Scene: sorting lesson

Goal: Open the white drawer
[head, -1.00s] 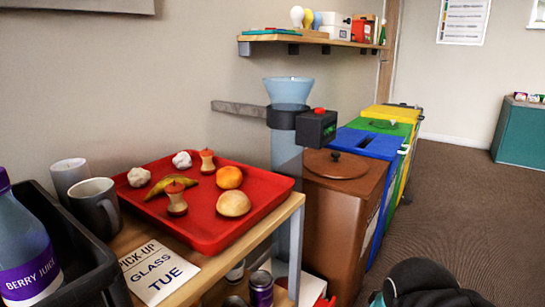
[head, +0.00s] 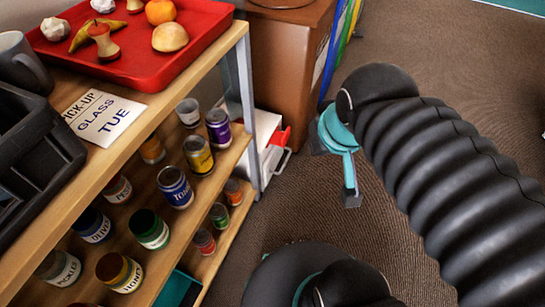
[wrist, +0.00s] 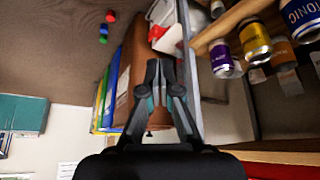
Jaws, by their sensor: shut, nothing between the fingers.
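A white drawer unit (head: 268,140) stands on the floor behind the shelf's grey front post, beside the brown bin. A grey handle (head: 282,162) sticks out at its lower front, and something red rests on it. Part of it is hidden by the post and shelves. In the wrist view the white unit (wrist: 161,12) shows at the top, beyond my fingertips. My gripper (wrist: 160,68) is shut and empty there. In the head view my gripper (head: 340,150) hangs over the carpet, to the right of the handle and apart from it.
The wooden shelf (head: 229,40) holds several jars and cans, with a red tray (head: 118,68) on top. The brown bin (head: 285,50) stands behind the white unit. The carpet (head: 300,215) is open in front. Small coloured items (wrist: 106,28) lie on the floor.

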